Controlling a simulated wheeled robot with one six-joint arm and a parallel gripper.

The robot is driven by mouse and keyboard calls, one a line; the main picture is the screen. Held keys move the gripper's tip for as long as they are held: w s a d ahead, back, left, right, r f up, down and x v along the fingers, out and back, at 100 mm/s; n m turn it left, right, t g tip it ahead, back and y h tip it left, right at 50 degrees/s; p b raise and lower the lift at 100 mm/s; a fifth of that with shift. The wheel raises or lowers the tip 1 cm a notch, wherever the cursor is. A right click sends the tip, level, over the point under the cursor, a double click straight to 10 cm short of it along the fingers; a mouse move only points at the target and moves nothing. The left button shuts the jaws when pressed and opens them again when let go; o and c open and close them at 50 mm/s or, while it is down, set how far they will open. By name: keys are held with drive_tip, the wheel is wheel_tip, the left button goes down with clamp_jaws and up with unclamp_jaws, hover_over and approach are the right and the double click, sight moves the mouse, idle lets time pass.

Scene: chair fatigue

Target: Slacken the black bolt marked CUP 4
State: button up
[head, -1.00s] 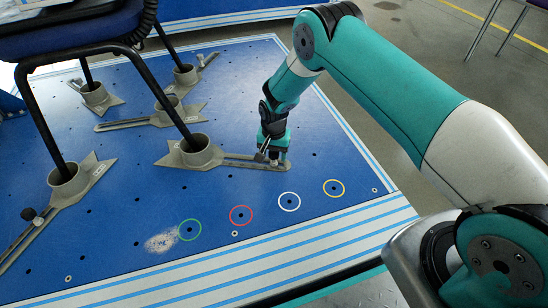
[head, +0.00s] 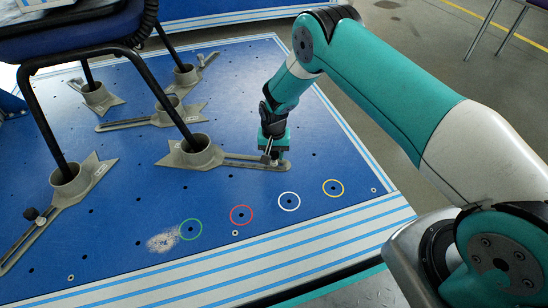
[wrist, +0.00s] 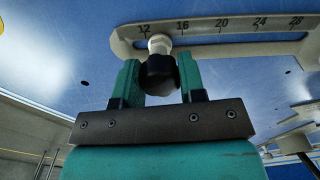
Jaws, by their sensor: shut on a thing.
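The black bolt (wrist: 159,73) has a round dark head on a pale collar. It stands at the slot of a grey bar, near the 12 to 16 marks in the wrist view. My gripper (wrist: 159,82) has its green fingers on both sides of the bolt head and is shut on it. In the head view my gripper (head: 273,158) is at the right end of the slotted bar (head: 235,158), which runs from the front right cup (head: 196,152). The gripper hides the bolt there. I cannot read a CUP 4 mark.
Chair legs stand in several grey cups on the blue board (head: 130,195). Green, red, white and yellow rings (head: 333,188) mark holes near the front edge.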

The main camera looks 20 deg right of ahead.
drive_tip(key=n, duration=0.4)
idle(0.3)
drive_tip(key=n, duration=0.2)
drive_tip(key=shift+n+p, duration=0.3)
drive_tip(key=shift+p, duration=0.1)
drive_tip(key=shift+n, duration=0.8)
drive_tip(key=n, duration=0.4)
